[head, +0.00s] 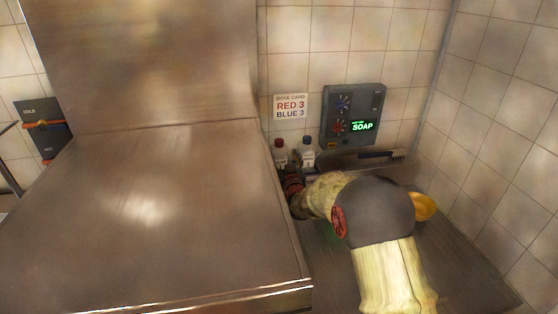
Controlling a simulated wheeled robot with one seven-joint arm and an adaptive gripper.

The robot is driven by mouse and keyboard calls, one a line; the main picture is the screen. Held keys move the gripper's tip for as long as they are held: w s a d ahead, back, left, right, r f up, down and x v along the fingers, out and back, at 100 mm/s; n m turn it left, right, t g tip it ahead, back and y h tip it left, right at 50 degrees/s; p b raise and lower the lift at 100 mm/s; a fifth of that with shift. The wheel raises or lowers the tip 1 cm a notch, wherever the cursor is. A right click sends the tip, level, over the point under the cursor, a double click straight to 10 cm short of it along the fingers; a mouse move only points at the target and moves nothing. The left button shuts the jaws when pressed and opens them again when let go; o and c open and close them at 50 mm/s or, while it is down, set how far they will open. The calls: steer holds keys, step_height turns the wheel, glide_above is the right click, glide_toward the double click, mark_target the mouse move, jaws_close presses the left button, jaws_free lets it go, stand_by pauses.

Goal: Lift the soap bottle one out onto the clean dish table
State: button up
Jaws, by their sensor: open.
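Two small white bottles stand side by side against the tiled back wall, one with a dark red cap (280,151) and one with a dark blue cap (307,152). I cannot tell which one is soap bottle one. My gripper (290,172) is open, just in front of and below the bottles. It hides their lower parts, and I cannot tell whether it touches either. The clean dish table cannot be told for certain; a dark flat metal surface (462,262) lies at the lower right, partly hidden by my arm.
A large steel hood or machine (150,215) fills the left, its edge close to my gripper. A wall dispenser (352,115) reads SOAP, beside a dose card (290,106). A dark brush (376,155) lies behind my arm.

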mark_target(279, 148)
steer(key=x, duration=0.5)
steer(key=shift+d+r+b, duration=0.1)
steer(key=shift+r+b, duration=0.2)
steer(key=shift+b, duration=0.05)
steer(key=shift+s, duration=0.1)
steer(key=c, duration=0.4)
steer(key=c, duration=0.9)
